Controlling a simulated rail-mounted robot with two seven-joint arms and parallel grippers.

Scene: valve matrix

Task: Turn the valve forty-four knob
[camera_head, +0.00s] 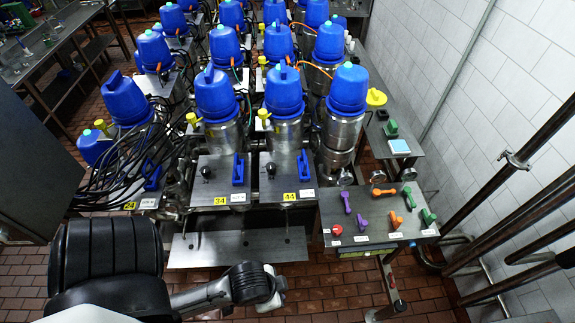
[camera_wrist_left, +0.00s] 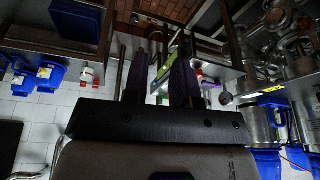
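In the head view, the valve forty-four plate carries a yellow 44 label (camera_head: 290,197), a black round knob (camera_head: 271,168) at its left and an upright blue lever (camera_head: 303,167) at its right. A blue-capped steel valve body (camera_head: 285,118) stands behind it. My right gripper is not in view.
The valve thirty-four plate, with its yellow label (camera_head: 220,201) and black knob (camera_head: 206,172), adjoins on the left. A side table (camera_head: 375,220) with coloured handles stands at right. Black cables (camera_head: 130,160) bunch at left. Pipes line the right wall.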

